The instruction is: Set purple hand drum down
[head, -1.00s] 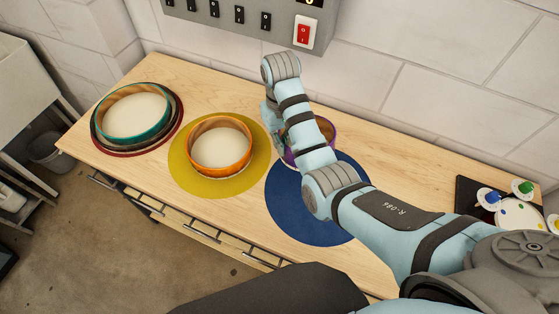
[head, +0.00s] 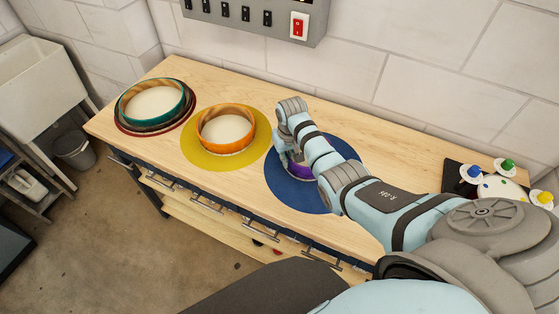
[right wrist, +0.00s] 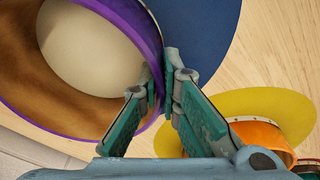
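The purple hand drum (head: 299,179) shows in the head view over the blue round mat (head: 335,150), partly hidden by my right arm. In the right wrist view the drum (right wrist: 95,60) shows its purple rim, brown inner wall and pale skin. My right gripper (right wrist: 163,88) has one finger on each side of the drum's wall and is shut on it. In the head view this gripper (head: 281,157) is at the drum's left side. I cannot tell whether the drum touches the mat. My left gripper is not in view.
An orange drum (head: 227,128) sits on a yellow mat (head: 193,155) to the left. A teal drum (head: 152,103) sits on dark and red mats at the far left. The wall panel (head: 262,36) is behind the bench.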

